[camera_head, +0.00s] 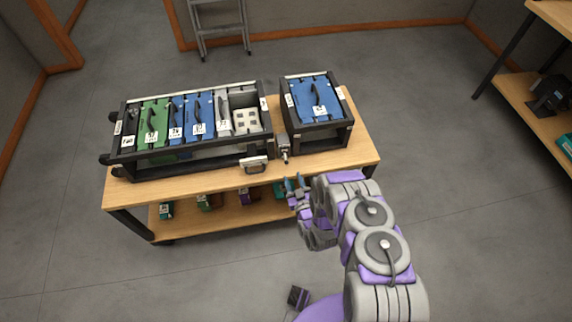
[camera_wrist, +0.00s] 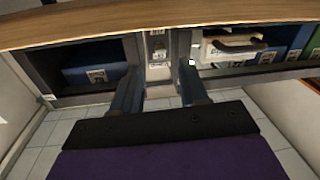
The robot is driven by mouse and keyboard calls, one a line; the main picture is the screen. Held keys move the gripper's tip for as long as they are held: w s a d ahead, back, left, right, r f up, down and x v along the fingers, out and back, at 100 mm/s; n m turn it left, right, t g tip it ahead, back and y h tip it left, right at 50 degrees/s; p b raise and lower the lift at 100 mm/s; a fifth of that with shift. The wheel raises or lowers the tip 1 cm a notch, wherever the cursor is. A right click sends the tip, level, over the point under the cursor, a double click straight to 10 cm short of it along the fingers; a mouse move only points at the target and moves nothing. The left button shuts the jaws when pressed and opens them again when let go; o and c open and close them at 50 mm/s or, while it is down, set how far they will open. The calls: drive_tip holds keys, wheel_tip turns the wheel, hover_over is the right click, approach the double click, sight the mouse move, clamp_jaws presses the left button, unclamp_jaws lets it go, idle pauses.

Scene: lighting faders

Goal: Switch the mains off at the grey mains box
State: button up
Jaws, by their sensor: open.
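The small grey mains box (camera_head: 284,146) sits at the front of the table, between the long rack and the small rack. A small fitting sticks out from its front; its lever position is too small to read. In the wrist view, which looks upside down, the mains box (camera_wrist: 158,44) with a pale label lies beyond and between the fingertips. My gripper (camera_head: 295,183) is in front of the table edge, below and just right of the box, apart from it. Its two blue fingers (camera_wrist: 160,80) are spread with nothing between them.
The long black rack (camera_head: 190,171) holds green, blue and grey modules. The small black rack (camera_head: 322,140) holds a blue module. Several small items stand on the wooden table's lower shelf (camera_head: 185,232).

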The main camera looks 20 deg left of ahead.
sight(286, 161)
drive_tip(key=b+x, duration=0.1)
drive_tip(key=x, duration=0.8)
drive_tip(key=shift+a+b, duration=0.1)
drive_tip(key=shift+b, duration=0.2)
clamp_jaws()
